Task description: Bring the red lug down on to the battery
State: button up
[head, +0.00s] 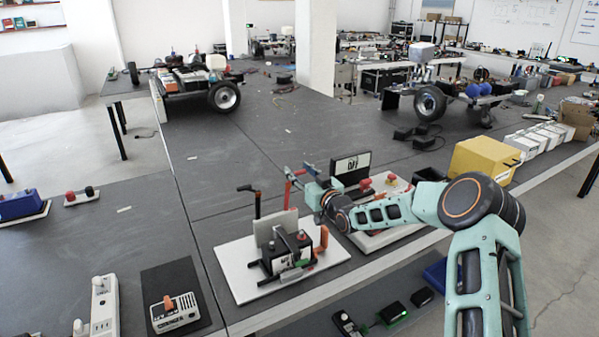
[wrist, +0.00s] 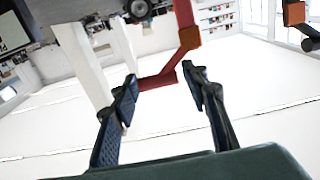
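The battery (head: 283,248) is a dark block with a red terminal on top, standing on a white board. The red lug (head: 289,187) stands raised behind it as a thin red post with a bent arm at its top. In the wrist view the red lug (wrist: 158,80) has an orange joint, and its bent arm shows across the gap between my fingers. My gripper (head: 311,178) is above and behind the battery, beside the lug's top; its fingers (wrist: 162,76) are apart. The left finger hides the arm's end. Contact is unclear.
A black lever (head: 257,204) with an orange joint stands left of the battery. An orange handle (head: 323,238) stands at its right. A dark display (head: 351,170) and a board with red knobs (head: 366,184) are behind. A yellow box (head: 483,160) stands to the right.

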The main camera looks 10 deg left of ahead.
grip_shut()
jog(key=s+d+f+t+y+b, duration=0.4)
jog(key=s+f+b, duration=0.5)
jog(key=b, duration=2.4)
jog(key=shift+s+d+f+t+b, duration=0.3)
jog(key=shift+s+d+t, duration=0.25)
jog(key=shift+d+t, duration=0.6)
jog(key=shift+d+g, duration=0.25)
jog(key=shift+o, duration=1.5)
grip_release()
jog(key=shift+w, duration=0.1)
